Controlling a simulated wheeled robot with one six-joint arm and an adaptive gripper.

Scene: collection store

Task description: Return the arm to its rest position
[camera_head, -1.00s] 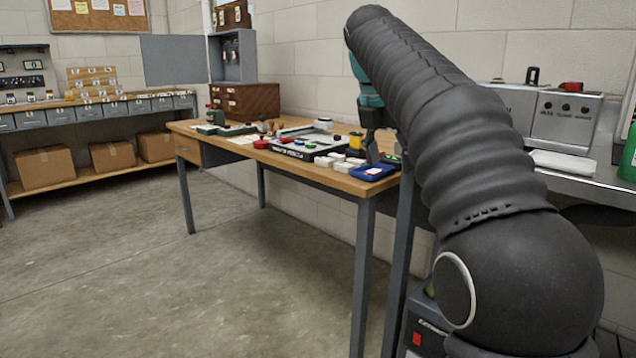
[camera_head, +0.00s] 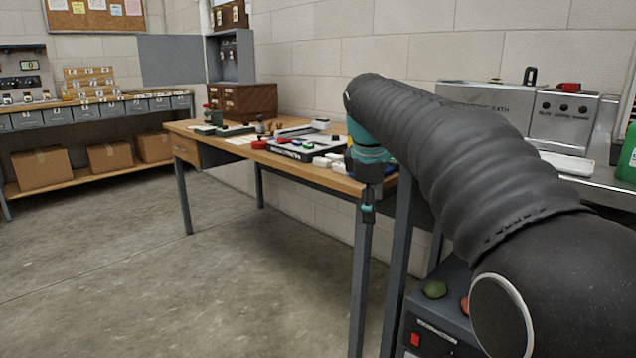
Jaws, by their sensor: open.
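My arm in its black ribbed sleeve reaches in from the lower right and bends down at a teal wrist. My gripper (camera_head: 368,216) hangs from that wrist, pointing down, in front of the near right corner of the wooden workbench (camera_head: 325,178). It is small in view; its jaws are open and I see nothing held in them. My wrist hides part of the bench corner and the things on it.
On the workbench are a black-edged tray (camera_head: 300,150), white boxes (camera_head: 328,160) and small coloured items. A metal counter with a grey appliance (camera_head: 562,118) stands at right. A grey floor unit (camera_head: 440,325) is below my arm. The floor (camera_head: 200,290) at left is clear.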

